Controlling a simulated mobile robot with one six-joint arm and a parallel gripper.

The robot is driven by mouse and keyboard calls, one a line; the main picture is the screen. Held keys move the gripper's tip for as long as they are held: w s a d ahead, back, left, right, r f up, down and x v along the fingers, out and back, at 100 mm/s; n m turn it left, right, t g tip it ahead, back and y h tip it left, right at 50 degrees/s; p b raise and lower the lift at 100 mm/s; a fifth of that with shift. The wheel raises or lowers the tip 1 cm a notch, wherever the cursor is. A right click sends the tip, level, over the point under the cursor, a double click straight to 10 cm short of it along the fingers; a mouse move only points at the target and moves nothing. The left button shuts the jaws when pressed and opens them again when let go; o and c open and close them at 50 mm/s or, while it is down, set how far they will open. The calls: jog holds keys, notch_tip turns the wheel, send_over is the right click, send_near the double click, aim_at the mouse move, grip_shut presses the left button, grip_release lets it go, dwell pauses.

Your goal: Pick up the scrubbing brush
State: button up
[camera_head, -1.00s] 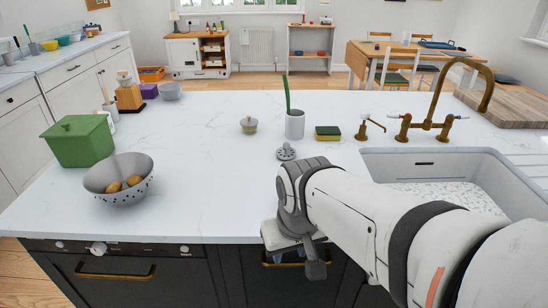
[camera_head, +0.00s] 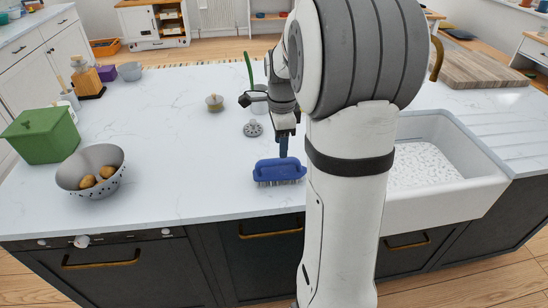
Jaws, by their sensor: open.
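The blue scrubbing brush (camera_head: 270,172) lies bristles down on the white counter, near its front edge and left of the sink. My gripper (camera_head: 284,150) points down directly above the brush, with its fingertips at or close to the brush's top. My jaws are open, and their gap is hard to make out from this angle. I cannot tell whether the fingers touch the brush. My arm hides the area just right of the brush.
A colander (camera_head: 92,160) with potatoes and a green box (camera_head: 41,134) stand at left. The white sink (camera_head: 455,180) is at right. The counter between colander and brush is clear.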

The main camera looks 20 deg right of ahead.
aim_at(280, 160)
jog(key=shift+w+d+f, duration=0.1)
jog(key=shift+d+f, duration=0.05)
jog(key=shift+f, duration=0.15)
notch_tip(280, 160, down, 7)
jog(key=shift+w+f+p, duration=0.1)
jog(key=shift+p, duration=0.55)
jog(key=shift+a, duration=0.2)
grip_shut()
